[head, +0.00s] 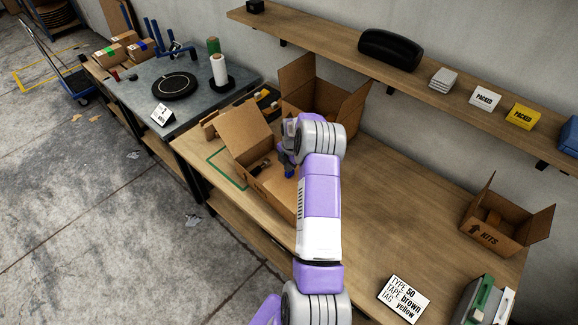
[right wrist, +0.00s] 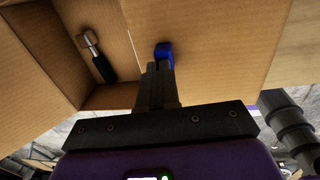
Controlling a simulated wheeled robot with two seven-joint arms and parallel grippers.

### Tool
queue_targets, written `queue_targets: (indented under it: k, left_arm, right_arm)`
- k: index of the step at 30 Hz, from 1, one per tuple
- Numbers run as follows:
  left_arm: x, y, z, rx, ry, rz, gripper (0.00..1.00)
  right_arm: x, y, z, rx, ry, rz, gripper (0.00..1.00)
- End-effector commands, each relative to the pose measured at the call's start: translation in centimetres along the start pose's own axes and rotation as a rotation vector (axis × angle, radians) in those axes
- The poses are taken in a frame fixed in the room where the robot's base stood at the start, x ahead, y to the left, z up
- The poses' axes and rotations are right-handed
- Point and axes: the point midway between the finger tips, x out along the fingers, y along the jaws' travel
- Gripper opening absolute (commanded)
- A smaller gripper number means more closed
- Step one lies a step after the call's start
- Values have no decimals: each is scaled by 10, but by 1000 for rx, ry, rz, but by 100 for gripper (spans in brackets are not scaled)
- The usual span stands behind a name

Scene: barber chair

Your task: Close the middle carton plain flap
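The middle carton (head: 268,195) is an open brown box on the wooden bench. A plain flap (head: 247,130) stands raised on its far left side. Another brown panel (head: 283,186) lies low at its right, partly covered by my arm. A tool with a black handle (right wrist: 103,66) lies inside the carton. My right gripper (head: 288,172) is over the carton's right part, its blue fingertips low. In the right wrist view its fingers (right wrist: 160,65) are together, tips against or just before a broad brown panel (right wrist: 215,45); contact cannot be told. My left gripper is not in view.
A second open carton (head: 325,95) stands close behind. A shelf (head: 420,92) runs along the wall. The bench (head: 400,215) between is clear.

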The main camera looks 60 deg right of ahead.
Motion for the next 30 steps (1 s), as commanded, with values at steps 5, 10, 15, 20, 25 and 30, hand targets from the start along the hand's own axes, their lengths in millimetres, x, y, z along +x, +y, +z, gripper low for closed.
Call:
queue_targets:
  k: [5,10,15,20,25,30]
  left_arm:
    - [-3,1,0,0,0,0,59]
    - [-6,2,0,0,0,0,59]
    - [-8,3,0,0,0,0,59]
    - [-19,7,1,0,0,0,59]
    - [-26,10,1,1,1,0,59]
    - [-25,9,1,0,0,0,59]
  right_arm:
    - [-4,0,-2,-1,4,-2,0]
    - [-13,1,-1,0,3,-1,0]
    - [-18,2,-1,-1,2,-1,0]
    - [-38,8,-4,-8,2,1,0]
    - [-75,16,-7,-14,0,4,0]
    - [-112,20,-7,-15,2,3,0]
